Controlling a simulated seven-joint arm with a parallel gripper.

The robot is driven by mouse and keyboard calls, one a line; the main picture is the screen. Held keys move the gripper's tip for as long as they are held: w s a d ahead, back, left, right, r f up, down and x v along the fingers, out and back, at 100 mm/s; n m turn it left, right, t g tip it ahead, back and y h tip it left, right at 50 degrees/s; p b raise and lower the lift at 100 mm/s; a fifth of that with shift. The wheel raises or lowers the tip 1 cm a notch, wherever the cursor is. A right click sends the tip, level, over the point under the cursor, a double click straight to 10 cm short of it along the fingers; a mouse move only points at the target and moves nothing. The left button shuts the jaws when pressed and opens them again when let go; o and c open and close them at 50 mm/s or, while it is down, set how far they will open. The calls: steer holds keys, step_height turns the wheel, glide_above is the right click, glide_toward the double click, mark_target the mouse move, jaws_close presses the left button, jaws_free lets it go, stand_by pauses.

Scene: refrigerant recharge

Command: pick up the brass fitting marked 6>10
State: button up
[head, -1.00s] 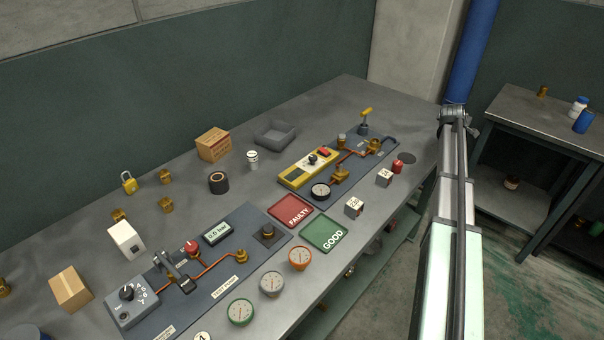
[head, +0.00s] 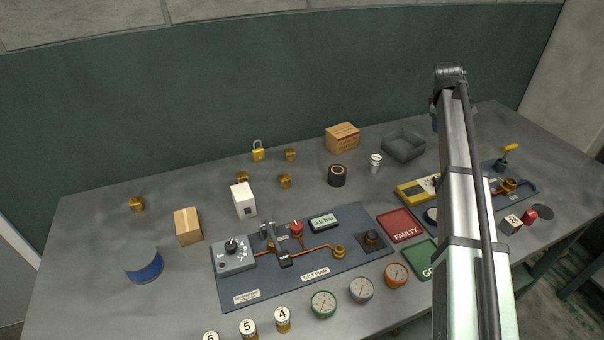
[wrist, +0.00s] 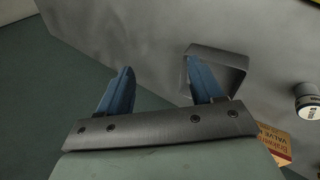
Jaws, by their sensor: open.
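Several small brass fittings stand on the bench in the head view: one right of the padlock (head: 290,155), one just in front of it (head: 284,181), one partly hidden behind a white box (head: 241,176), and one far left (head: 137,204). Their markings are too small to read, so I cannot tell which is 6>10. My gripper (wrist: 160,66) is open in the wrist view, with two blue fingers and nothing between them. It is over the bench near the grey tray (wrist: 240,62). No brass fitting shows in the wrist view. In the head view my arm hides most of the gripper.
A brass padlock (head: 258,154), white box (head: 244,201), small carton (head: 187,226), black roll (head: 337,175) and larger carton (head: 342,137) stand around the fittings. The test pump board (head: 310,275) lies in front. A green wall (head: 250,90) closes the back.

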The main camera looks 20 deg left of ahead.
steer(key=s+a+m+y, duration=0.1)
steer(key=s+a, duration=0.2)
steer(key=a, duration=0.5)
steer(key=s+a, duration=0.2)
steer(key=a, duration=0.5)
steer(key=m+g+y, duration=0.2)
steer(key=m+g, duration=0.2)
steer(key=g, duration=0.1)
glide_toward(241, 174)
steer(key=f, duration=0.5)
steer(key=shift+w+a+f, duration=0.15)
steer(key=shift+w+f, duration=0.05)
steer(key=shift+w, duration=0.1)
steer(key=shift+w+a+f, duration=0.1)
steer(key=shift+a+f, duration=0.05)
steer(key=shift+f, duration=0.7)
steer(key=shift+w+a+f, duration=0.1)
steer(key=shift+a+f, duration=0.05)
steer(key=shift+f, duration=0.7)
steer(key=shift+w+a+f, duration=0.1)
steer(key=shift+a+f, duration=0.05)
steer(key=shift+f, duration=0.7)
steer(key=c, duration=1.1)
steer(key=shift+r, duration=0.15)
